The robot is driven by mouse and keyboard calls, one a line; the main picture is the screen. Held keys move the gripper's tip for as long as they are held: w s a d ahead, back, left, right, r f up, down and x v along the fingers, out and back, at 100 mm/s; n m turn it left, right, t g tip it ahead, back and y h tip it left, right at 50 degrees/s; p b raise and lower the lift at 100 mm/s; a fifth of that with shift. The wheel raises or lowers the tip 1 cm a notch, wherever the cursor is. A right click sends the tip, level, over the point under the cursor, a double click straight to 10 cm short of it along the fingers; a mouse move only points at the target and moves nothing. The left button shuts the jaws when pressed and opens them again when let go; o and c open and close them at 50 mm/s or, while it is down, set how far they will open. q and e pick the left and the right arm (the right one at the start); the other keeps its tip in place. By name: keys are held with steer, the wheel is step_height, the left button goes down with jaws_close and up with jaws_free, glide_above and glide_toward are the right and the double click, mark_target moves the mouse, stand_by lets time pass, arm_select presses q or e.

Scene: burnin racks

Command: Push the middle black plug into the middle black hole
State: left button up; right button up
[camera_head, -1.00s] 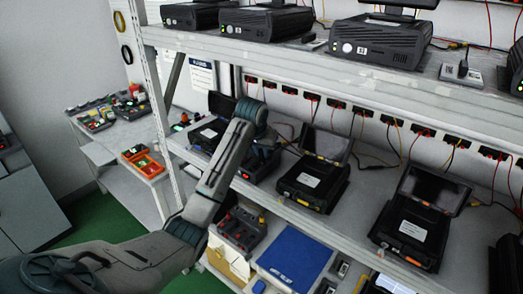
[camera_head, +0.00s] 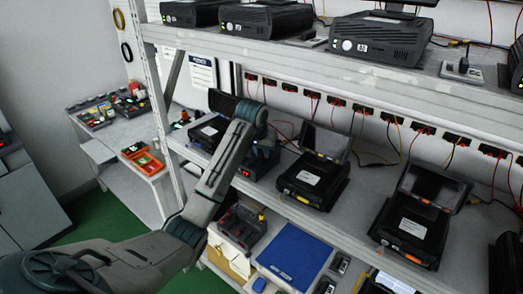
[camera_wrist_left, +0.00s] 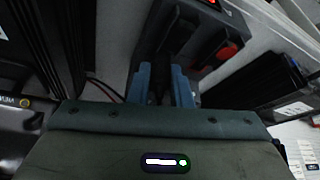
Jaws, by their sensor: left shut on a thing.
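My left gripper (camera_wrist_left: 160,85) shows in the wrist view as two blue-grey fingers. They are shut on a dark piece between them, which looks like the black plug (camera_wrist_left: 158,88); its outline is hard to make out. Just beyond the fingertips stands a dark grey box (camera_wrist_left: 205,40) with a round red button on it. The black holes are hidden or too dark to tell apart, and so is how far the plug sits in one. In the head view my left gripper (camera_head: 262,150) is at the dark box (camera_head: 258,168) on the middle shelf, largely hidden behind my wrist.
Black open-lid units (camera_head: 313,180) and (camera_head: 412,222) stand to the right on the middle shelf. Red sockets with hanging wires (camera_head: 335,104) line the rear wall. The upper shelf edge (camera_head: 350,70) runs above my gripper. A blue folder (camera_head: 295,255) lies on the shelf below.

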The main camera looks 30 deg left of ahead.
arm_select(q)
steer(key=o, duration=1.3)
steer(key=shift+r, duration=2.7)
